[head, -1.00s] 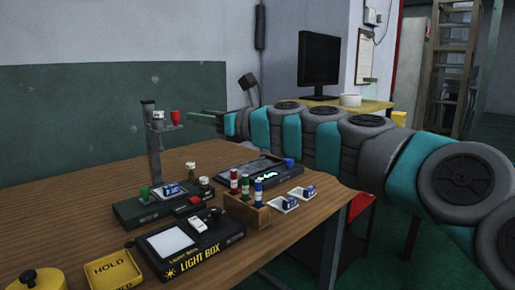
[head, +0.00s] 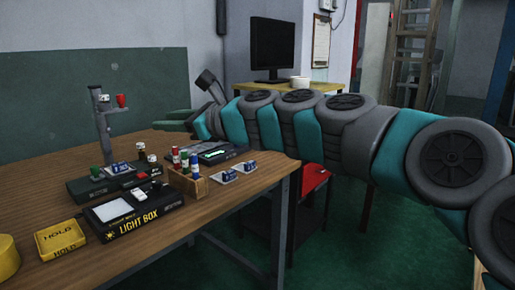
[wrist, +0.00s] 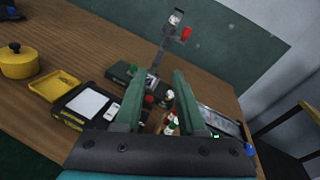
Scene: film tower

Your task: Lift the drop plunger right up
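A grey upright tower (head: 104,140) stands on a dark base on the wooden table. A short arm near its top carries a red knob-like piece (head: 122,101), which seems to be the drop plunger, though I cannot be sure. The red piece also shows in the wrist view (wrist: 186,34), high and right of centre. My gripper (head: 172,122) is right of the tower and a little lower than the red piece, apart from it. In the wrist view my gripper (wrist: 161,76) has its two green fingers spread, with nothing held between them.
A light box (head: 130,215), a yellow HOLD tray (head: 60,240) and a yellow pot (head: 8,258) stand at the front left. A wooden rack (head: 188,182) of small bottles stands near the table's right edge. A monitor (head: 272,45) stands behind on another table.

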